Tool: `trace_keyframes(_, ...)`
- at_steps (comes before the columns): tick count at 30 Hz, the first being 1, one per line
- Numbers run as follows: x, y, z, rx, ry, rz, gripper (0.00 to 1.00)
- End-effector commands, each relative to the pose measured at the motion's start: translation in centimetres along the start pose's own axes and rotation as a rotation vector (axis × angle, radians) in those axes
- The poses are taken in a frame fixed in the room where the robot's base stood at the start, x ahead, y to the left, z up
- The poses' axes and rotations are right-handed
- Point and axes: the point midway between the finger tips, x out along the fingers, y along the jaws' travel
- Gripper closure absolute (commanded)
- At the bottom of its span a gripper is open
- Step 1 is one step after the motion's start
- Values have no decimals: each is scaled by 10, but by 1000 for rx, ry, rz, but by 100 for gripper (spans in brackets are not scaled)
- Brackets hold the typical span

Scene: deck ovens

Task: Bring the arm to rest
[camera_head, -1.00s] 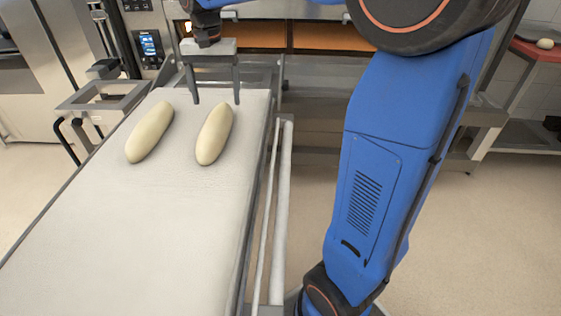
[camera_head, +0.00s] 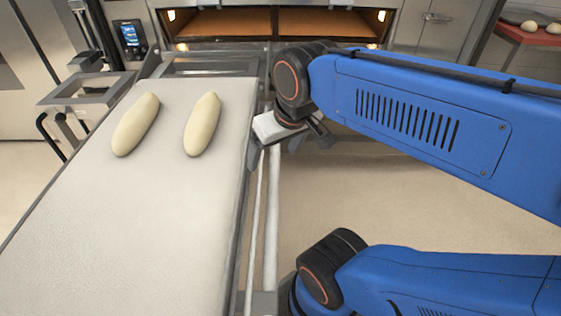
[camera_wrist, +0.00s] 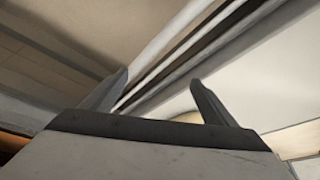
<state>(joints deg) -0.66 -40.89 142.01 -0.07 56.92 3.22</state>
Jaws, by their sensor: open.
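My gripper (camera_head: 288,148) is at the right edge of the loader belt in the head view, below my blue arm, which is folded in from the right. In the wrist view my gripper (camera_wrist: 160,85) shows two fingers spread apart with nothing between them but the belt's side rail behind. Two pale dough loaves, a left one (camera_head: 135,124) and a right one (camera_head: 202,124), lie apart on the far part of the white loader belt (camera_head: 130,230). My gripper is to the right of both and touches neither.
The deck oven (camera_head: 275,22) at the back has a lit, open chamber. A metal side rail (camera_head: 270,215) runs along the belt's right side. A red-topped table (camera_head: 530,37) with dough pieces stands at the far right. The floor (camera_head: 420,215) right of the belt looks clear.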

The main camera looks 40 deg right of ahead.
Motion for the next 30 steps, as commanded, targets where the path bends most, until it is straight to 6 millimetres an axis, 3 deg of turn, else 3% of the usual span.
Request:
trace_keyframes(3,5,2,18,-31,21,2,20)
trace_keyframes(7,8,3,25,-47,31,3,20)
trace_keyframes(30,8,3,25,-48,31,3,20)
